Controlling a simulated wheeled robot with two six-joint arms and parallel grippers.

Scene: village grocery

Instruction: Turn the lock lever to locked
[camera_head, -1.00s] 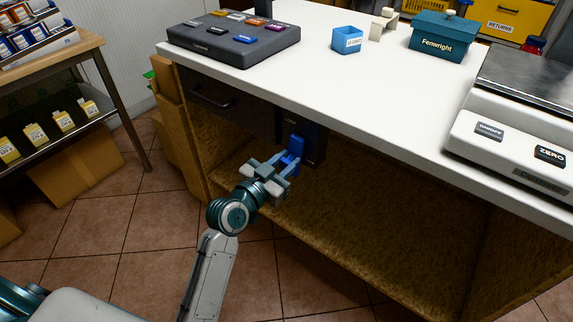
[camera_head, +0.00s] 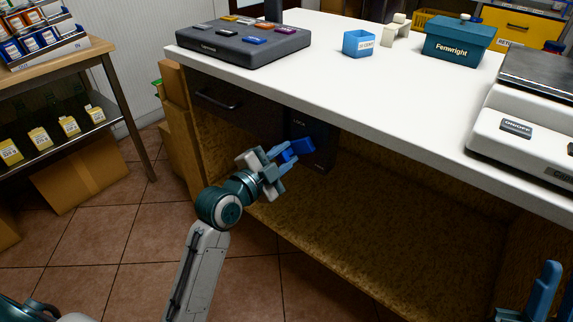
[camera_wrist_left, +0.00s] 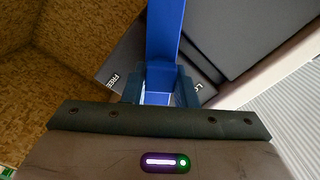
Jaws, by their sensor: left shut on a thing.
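The blue lock lever (camera_head: 300,147) sits on a dark lock panel (camera_head: 322,158) under the counter top. In the head view the lever lies tilted over, its bar slanting up to the right. My left gripper (camera_head: 283,158) is shut on the lever. In the left wrist view the lever (camera_wrist_left: 165,35) runs between the two fingers (camera_wrist_left: 160,92). The panel there shows the word FREE on the left and a partly hidden label starting with L on the right. My right gripper (camera_head: 543,292) shows only in part at the bottom right corner, away from the lever.
The white counter (camera_head: 400,100) overhangs the panel, with an open wooden shelf space (camera_head: 350,215) below. A drawer with a dark handle (camera_head: 218,98) is left of the panel.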

